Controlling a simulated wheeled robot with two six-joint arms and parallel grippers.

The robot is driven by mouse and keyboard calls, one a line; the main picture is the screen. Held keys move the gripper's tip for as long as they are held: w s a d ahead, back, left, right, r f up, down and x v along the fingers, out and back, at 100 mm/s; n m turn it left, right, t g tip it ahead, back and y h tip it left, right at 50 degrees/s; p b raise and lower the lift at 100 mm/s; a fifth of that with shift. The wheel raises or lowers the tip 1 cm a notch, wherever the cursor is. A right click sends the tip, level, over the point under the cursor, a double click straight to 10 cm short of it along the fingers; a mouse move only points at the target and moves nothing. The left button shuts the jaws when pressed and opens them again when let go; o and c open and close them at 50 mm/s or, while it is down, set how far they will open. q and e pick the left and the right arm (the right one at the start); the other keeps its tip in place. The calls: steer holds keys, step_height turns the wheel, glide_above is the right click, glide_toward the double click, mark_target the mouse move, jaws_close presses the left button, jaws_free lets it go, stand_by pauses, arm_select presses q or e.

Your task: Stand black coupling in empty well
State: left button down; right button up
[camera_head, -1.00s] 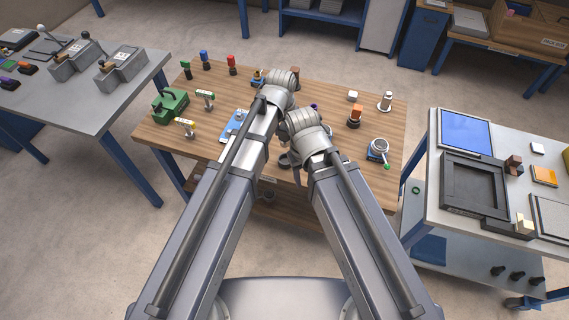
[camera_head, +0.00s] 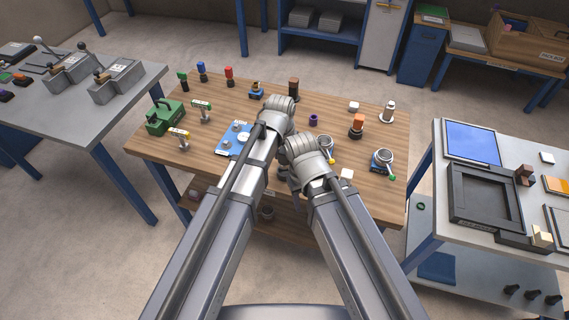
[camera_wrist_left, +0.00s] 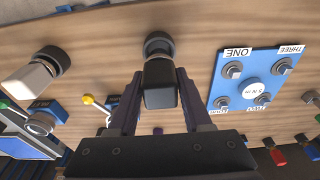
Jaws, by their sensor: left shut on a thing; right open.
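In the left wrist view my left gripper (camera_wrist_left: 155,100) is shut on the black coupling (camera_wrist_left: 160,84), a dark block-like piece. Just beyond it is a dark round well (camera_wrist_left: 158,44), whose near rim the coupling overlaps in the picture. I cannot tell whether the coupling touches the rim. In the head view my left gripper (camera_head: 279,122) is over the middle of the wooden table, and my own arm hides its fingers and the coupling. My right gripper (camera_head: 305,168) is open, lower and to the right, mostly hidden by its wrist.
A blue plate (camera_head: 228,150) with labelled posts lies left of my left gripper. A white-topped piece (camera_wrist_left: 30,78) stands in another dark holder. A ringed blue device (camera_head: 382,160) and an orange-topped piece (camera_head: 357,121) stand on the right. Bare wood (camera_head: 380,190) lies front right.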

mark_target(285, 162)
arm_select(q)
steer(key=shift+f+b, duration=1.1)
steer(key=shift+f, duration=0.4)
steer(key=shift+f, duration=0.1)
steer(key=shift+f+b, duration=0.15)
steer(key=shift+b, duration=0.15)
steer(key=shift+c, duration=1.7)
jaws_free()
step_height(285, 162, up, 12)
steer(key=s+p, duration=0.1)
steer(key=p, duration=1.1)
steer(key=shift+s+a+r, duration=0.2)
steer(key=shift+s+a, duration=0.1)
steer(key=shift+s, duration=0.05)
